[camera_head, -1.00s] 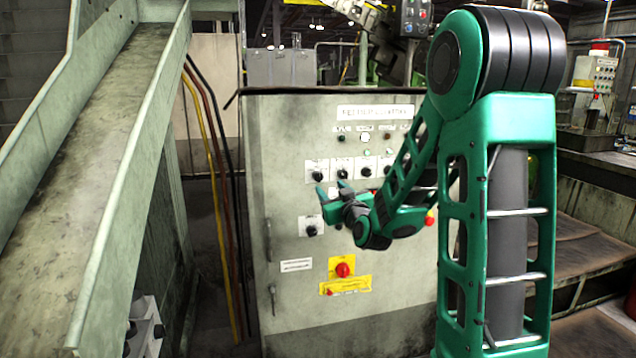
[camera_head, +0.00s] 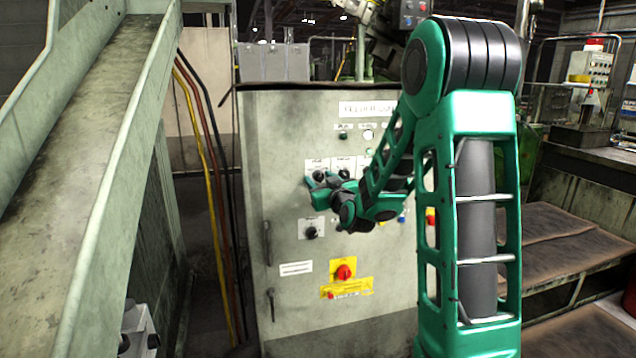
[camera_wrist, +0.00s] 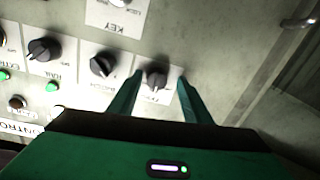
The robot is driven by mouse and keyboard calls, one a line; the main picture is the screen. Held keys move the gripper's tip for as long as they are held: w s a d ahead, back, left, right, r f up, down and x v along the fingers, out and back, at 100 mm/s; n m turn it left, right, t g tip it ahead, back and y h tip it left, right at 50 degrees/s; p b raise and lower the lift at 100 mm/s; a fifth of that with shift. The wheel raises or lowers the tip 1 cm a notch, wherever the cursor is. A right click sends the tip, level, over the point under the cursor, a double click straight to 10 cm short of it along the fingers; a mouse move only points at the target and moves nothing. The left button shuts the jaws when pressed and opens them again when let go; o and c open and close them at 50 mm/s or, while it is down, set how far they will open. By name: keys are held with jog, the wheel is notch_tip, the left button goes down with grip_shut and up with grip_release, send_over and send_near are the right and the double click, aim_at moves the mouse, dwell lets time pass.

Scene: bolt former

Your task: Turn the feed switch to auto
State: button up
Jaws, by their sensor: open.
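A row of black rotary switches on white plates runs across the control cabinet (camera_head: 262,210). In the wrist view, the end switch (camera_wrist: 157,77) lies between the two green fingertips of my gripper (camera_wrist: 160,85). The label under it is too blurred to read, so I cannot tell whether it is the feed switch. My gripper is open, its fingers on either side of the knob; contact is not clear. In the head view my gripper (camera_head: 312,190) is at the leftmost switch of the row, which shows partly above it (camera_head: 318,174).
Two neighbouring switches (camera_wrist: 103,64) (camera_wrist: 44,49) and a key switch (camera_wrist: 122,4) are close by. Below the row are a separate black switch (camera_head: 311,232) and a red knob on yellow (camera_head: 343,271). A sloping metal chute (camera_head: 100,170) stands at the left.

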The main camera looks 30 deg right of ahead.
jog(key=shift+d, duration=0.2)
jog(key=c, duration=1)
jog(key=shift+c, duration=0.2)
jog(key=shift+m, duration=0.5)
jog(key=m, duration=0.3)
jog(key=shift+a+f+m, duration=0.1)
jog(key=shift+m, duration=0.2)
jog(key=m, duration=0.4)
jog(key=shift+m, duration=0.4)
jog(key=o, duration=1)
jog(key=shift+o, duration=0.2)
